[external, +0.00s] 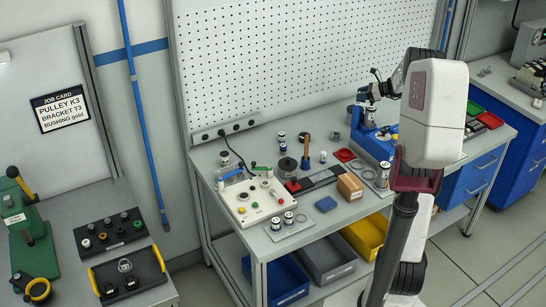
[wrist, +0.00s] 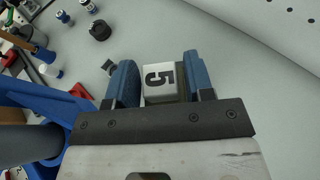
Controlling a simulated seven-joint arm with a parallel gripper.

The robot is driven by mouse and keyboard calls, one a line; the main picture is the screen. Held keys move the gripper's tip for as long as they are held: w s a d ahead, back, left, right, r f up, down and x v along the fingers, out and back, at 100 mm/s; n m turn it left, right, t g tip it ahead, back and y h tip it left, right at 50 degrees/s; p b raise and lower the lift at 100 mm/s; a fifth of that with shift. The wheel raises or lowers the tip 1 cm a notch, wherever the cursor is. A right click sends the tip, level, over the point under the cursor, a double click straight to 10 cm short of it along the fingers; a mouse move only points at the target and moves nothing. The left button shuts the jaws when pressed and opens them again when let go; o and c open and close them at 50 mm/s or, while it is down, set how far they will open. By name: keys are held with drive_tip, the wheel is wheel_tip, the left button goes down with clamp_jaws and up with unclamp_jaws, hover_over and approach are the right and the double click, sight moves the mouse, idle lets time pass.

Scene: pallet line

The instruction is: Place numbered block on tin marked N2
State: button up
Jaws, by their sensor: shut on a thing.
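My gripper (wrist: 160,82) is shut on a white numbered block (wrist: 160,84). The block sits between the two blue fingers, and a dark "5" shows on its face, turned in the picture. In the external view my gripper is at the back of the workbench, near the blue machine; the block is too small to make out there. Small tins stand on the bench, among them two near the pegboard (external: 282,141) and two by the control box (external: 289,219). A tin also shows in the wrist view (wrist: 63,17). No N2 mark is legible.
The blue machine (external: 372,142) stands close to my gripper. A control box (external: 252,199), a cardboard box (external: 350,186) and a red tray (external: 345,155) are on the bench. A black round part (wrist: 100,30) lies nearby. The grey surface right of my gripper is clear.

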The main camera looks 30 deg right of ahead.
drive_tip(key=shift+f, duration=1.5)
drive_tip(key=shift+f, duration=0.1)
drive_tip(key=shift+f, duration=1.75)
drive_tip(key=shift+f, duration=0.1)
drive_tip(key=o, duration=1)
drive_tip(key=shift+c, duration=0.2)
drive_tip(key=shift+d, duration=0.1)
drive_tip(key=v, duration=1.2)
